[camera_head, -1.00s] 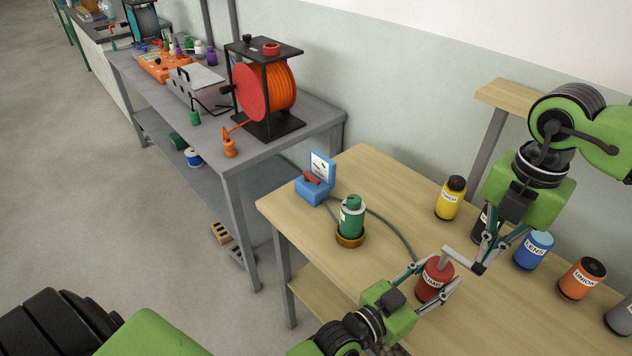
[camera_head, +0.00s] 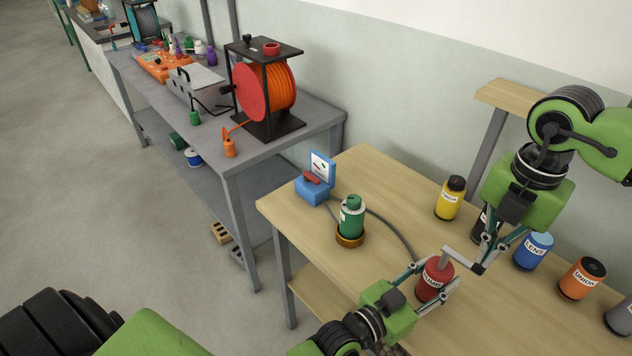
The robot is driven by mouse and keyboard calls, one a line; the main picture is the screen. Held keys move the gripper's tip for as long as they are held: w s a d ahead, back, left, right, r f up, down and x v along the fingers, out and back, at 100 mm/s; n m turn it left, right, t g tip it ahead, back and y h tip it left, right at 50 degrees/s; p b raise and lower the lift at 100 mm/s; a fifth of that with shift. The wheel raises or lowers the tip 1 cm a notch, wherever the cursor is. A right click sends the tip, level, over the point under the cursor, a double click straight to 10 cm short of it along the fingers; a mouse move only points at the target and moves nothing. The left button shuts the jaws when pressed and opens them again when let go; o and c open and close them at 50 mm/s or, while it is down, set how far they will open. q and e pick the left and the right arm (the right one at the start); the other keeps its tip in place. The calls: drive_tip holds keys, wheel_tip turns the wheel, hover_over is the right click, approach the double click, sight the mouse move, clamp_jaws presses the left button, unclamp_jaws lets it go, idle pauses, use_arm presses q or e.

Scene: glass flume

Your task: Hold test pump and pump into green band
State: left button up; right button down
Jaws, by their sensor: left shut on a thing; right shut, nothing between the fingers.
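The red test pump (camera_head: 435,281) stands on the wooden table, with a pale grey handle (camera_head: 459,257) on top that ends in a black grip. My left gripper (camera_head: 436,284) is shut around the red pump body, one finger on each side. My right gripper (camera_head: 487,262) is shut with nothing between its fingers, close to the black end of the handle; I cannot tell whether they touch. A blue box with a raised gauge panel (camera_head: 322,167) stands at the table's far left. The marks on the panel are too small to read.
A green bottle (camera_head: 352,219) sits in a brown ring, with a grey hose beside it. A yellow canister (camera_head: 450,198), a blue canister (camera_head: 533,250) and an orange canister (camera_head: 582,278) stand on the right. A grey bench (camera_head: 310,122) with an orange reel is behind left.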

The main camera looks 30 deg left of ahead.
sight(480, 266)
drive_tip(key=shift+f, duration=1.65)
drive_tip(key=shift+r, duration=1.8)
drive_tip(key=shift+f, duration=1.8)
drive_tip(key=shift+r, duration=1.8)
drive_tip(key=shift+f, duration=0.1)
